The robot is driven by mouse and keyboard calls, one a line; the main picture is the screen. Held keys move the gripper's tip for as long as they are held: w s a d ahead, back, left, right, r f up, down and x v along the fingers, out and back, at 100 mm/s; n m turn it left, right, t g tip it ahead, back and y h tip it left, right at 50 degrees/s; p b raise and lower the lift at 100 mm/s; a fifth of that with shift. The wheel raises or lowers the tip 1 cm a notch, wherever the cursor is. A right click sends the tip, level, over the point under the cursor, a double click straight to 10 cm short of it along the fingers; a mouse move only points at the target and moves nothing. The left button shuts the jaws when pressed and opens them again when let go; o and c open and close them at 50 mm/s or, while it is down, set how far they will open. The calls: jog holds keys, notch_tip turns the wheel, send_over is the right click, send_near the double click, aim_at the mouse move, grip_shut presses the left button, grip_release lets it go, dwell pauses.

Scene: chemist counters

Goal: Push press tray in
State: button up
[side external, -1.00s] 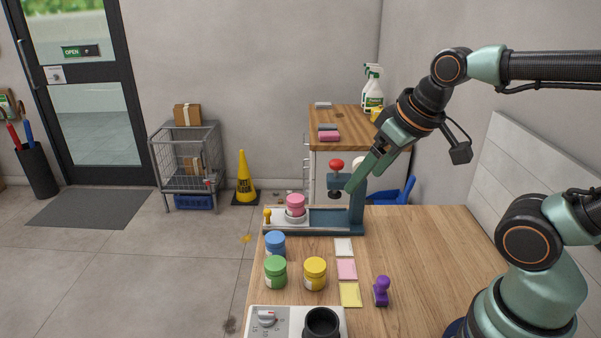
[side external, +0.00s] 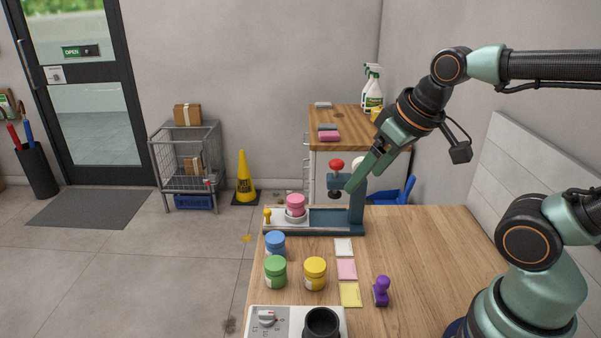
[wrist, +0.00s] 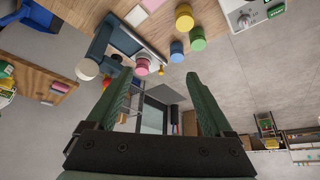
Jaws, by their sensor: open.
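The press (side external: 357,212) is blue-grey, with a red knob (side external: 337,164) on top, and stands at the back left of the wooden table. Its pale tray (side external: 278,222) sticks out to the left, with a small yellow handle (side external: 267,215) at the left end. A pink-lidded jar (side external: 295,202) sits on the tray, left of the press head. My gripper (side external: 352,184) is open, its fingers pointing down-left, overlapping the press head and column in the side view. In the wrist view, the pink jar (wrist: 142,66) and yellow handle (wrist: 161,71) show beyond the empty fingers (wrist: 152,88).
Blue (side external: 275,243), green (side external: 275,271) and yellow (side external: 315,273) jars stand in front of the press. A grey device (side external: 265,320) is at the front. The table's right part is clear.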

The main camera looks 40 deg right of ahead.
jog(key=shift+w, duration=0.15)
jog(key=c, duration=0.5)
jog(key=shift+o, duration=0.2)
jog(key=g, duration=0.1)
send_over(268, 211)
jog(key=s, duration=0.6)
notch_tip(268, 211, down, 9)
jog(key=x, duration=1.2)
jog(key=shift+w, duration=0.3)
grip_shut()
